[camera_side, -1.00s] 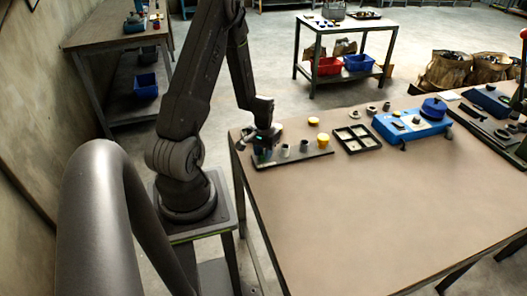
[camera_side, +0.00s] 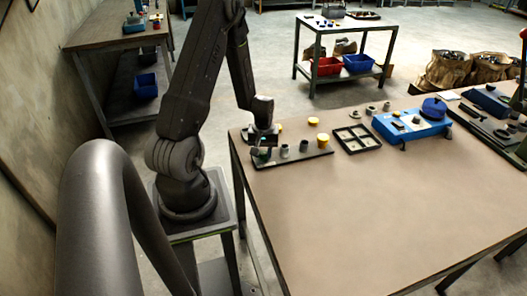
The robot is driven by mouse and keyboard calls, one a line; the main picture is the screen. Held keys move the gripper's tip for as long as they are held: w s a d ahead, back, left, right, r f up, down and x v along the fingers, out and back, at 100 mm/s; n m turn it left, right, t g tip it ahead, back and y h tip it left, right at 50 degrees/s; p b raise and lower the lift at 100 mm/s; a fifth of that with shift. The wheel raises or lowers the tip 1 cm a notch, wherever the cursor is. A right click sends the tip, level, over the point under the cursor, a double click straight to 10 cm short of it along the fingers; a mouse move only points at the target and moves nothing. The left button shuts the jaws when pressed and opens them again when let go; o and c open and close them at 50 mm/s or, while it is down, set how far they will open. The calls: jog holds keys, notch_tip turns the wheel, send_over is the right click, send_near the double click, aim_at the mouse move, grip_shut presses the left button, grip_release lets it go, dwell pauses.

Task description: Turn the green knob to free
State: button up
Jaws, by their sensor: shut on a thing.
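No green knob can be picked out in this view. A blue box-shaped unit (camera_side: 405,124) with a dark blue round knob (camera_side: 434,106) stands on the far side of the table, well apart from my gripper.
Short grey cylinders (camera_side: 304,146) and a yellow-topped piece (camera_side: 323,139) stand on the strip beside my gripper. A black divided tray (camera_side: 357,139) and a yellow cap (camera_side: 313,121) are to the right. The table's front (camera_side: 370,210) is bare.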

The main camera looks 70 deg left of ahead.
aim_at(264, 153)
jog(key=shift+a+r, duration=0.1)
jog(key=o, duration=0.9)
notch_tip(264, 153, up, 14)
jog(key=shift+f, duration=0.15)
dwell(0.5)
jog(key=w+d+r+m+t+y, duration=0.1)
jog(key=d+r+m+t, duration=0.1)
jog(key=d+r+m, duration=0.6)
jog(key=d+r+m+t, duration=0.1)
jog(key=d+r+t, duration=0.1)
jog(key=d+r, duration=0.75)
jog(key=s+d+m, duration=0.1)
jog(key=s+d, duration=0.1)
jog(key=d, duration=0.1)
jog(key=s+d+m+t, duration=0.1)
jog(key=s+d+m, duration=0.1)
jog(key=d, duration=0.2)
jog(key=s+d+m+h, duration=0.1)
jog(key=s+d, duration=0.1)
jog(key=d, duration=0.1)
jog(key=shift+d+r+m+t, duration=0.15)
jog(key=shift+r+m+t, duration=0.05)
jog(key=shift+m+t, duration=0.1)
